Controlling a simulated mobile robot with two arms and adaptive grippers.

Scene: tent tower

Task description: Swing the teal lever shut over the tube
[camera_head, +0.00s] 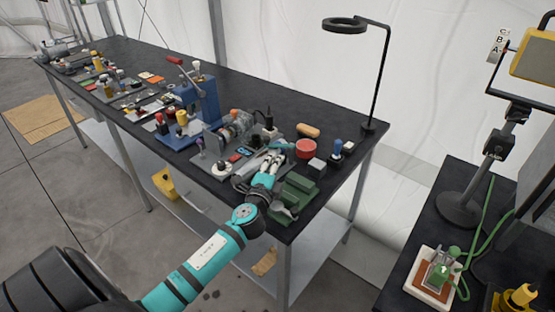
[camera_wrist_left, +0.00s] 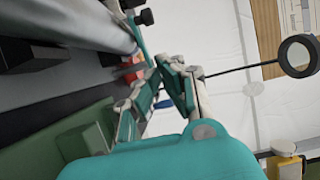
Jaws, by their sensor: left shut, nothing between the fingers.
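The teal lever (camera_head: 282,145) shows as a small teal bar on the grey fixture near the front right of the black bench. A pale grey tube (camera_head: 249,166) lies beside it, partly hidden by my arm. In the left wrist view a large silver-grey tube (camera_wrist_left: 75,18) fills the upper left, with a teal edge along its end. My left gripper (camera_head: 274,155) is shut and empty, its fingertips close to the lever. Its fingers also show in the left wrist view (camera_wrist_left: 155,75). Whether they touch the lever cannot be told. My right gripper is not in view.
A green block (camera_head: 294,196) sits right of my wrist at the bench's front edge. A red round container (camera_head: 306,148) and a lamp (camera_head: 372,90) stand behind. A blue press (camera_head: 203,98) and several small parts crowd the bench to the left.

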